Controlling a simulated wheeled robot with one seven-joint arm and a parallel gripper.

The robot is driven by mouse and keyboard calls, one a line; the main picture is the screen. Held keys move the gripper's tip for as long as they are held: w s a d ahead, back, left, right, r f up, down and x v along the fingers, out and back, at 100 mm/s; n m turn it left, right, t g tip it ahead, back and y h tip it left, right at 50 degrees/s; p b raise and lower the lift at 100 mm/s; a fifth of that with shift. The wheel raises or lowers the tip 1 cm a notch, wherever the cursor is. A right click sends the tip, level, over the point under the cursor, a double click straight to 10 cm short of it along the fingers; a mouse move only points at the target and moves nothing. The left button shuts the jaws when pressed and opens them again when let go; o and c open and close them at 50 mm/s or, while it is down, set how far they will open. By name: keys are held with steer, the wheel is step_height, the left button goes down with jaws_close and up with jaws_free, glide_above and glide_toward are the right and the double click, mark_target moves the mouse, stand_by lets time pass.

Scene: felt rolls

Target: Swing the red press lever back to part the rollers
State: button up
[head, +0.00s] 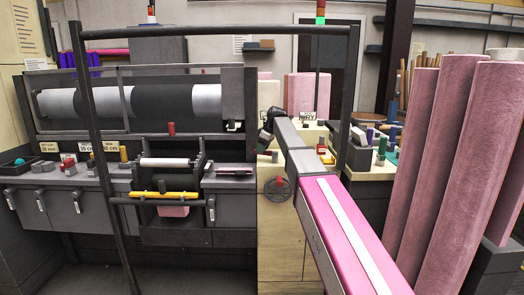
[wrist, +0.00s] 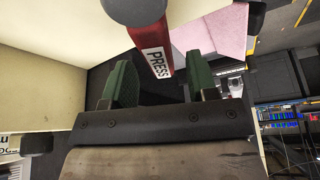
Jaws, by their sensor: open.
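My gripper (wrist: 160,72) is open, with one green-padded finger on each side of the lever's line. I cannot tell how deep the lever sits between them; no grip shows. In the head view my gripper (head: 268,120) is small and dark at the end of my arm, by the cream cabinet, and I cannot pick out the lever there. A large roller (head: 105,103) and a smaller pale roller (head: 165,162) are on the machine at left.
A dark upright frame (head: 95,150) stands in front of the machine. A red-pointered dial (head: 278,187) is on the cream cabinet (head: 275,235). Tall pink felt rolls (head: 455,160) stand close at right. A cream panel (wrist: 40,70) fills the wrist view's left side.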

steer(key=shift+a+f, duration=0.2)
steer(key=shift+f, duration=0.35)
jaws_close()
